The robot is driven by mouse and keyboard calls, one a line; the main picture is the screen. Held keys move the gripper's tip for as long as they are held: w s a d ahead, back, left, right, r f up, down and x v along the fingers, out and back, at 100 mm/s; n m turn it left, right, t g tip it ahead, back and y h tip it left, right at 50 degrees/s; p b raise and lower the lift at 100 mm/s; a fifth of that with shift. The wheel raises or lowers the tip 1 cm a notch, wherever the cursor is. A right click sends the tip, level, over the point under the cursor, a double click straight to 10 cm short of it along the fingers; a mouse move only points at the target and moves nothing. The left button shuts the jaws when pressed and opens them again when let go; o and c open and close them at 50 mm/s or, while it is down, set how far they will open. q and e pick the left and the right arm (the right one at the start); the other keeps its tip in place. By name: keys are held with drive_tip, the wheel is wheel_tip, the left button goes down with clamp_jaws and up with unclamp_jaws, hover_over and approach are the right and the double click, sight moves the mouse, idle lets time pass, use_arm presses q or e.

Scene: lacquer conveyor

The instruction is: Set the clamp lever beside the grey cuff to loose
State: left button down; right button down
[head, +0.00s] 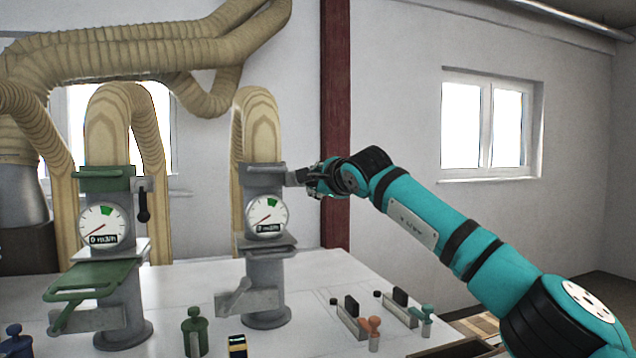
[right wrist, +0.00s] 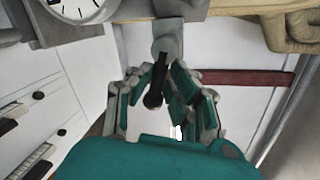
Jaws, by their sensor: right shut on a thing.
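The grey cuff (head: 262,172) sits at the top of the right pipe, above a round dial (head: 267,214). Its clamp lever has a grey pivot on the cuff's right side and a black handle (right wrist: 153,98), seen in the right wrist view. My right gripper (head: 314,180) is at the right of this cuff and shut on the lever, with fingers on both sides of the handle in the wrist view (right wrist: 157,78). In the head view the gripper hides most of the handle. My left gripper is not in view.
The left pipe has a green cuff (head: 104,178) with its own black lever (head: 143,206) hanging down, and a green handled plate (head: 92,281). A grey handled plate (head: 246,300) juts from the right pipe. Small clamps (head: 374,330) and a green knob piece (head: 195,332) stand on the white table (head: 190,290).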

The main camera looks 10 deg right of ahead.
drive_tip(key=shift+a+f+n+h, duration=0.15)
drive_tip(key=shift+f+n+h, duration=0.2)
drive_tip(key=shift+n, duration=0.55)
drive_tip(key=c, duration=1.4)
unclamp_jaws()
drive_tip(key=shift+s+r, duration=0.1)
drive_tip(key=shift+o, duration=0.4)
drive_tip(key=shift+r+p, duration=0.15)
drive_tip(key=shift+p, duration=0.15)
drive_tip(key=shift+a, duration=0.1)
drive_tip(key=v, duration=1.1)
drive_tip(key=shift+s+d, duration=0.2)
drive_tip(key=shift+s, duration=0.15)
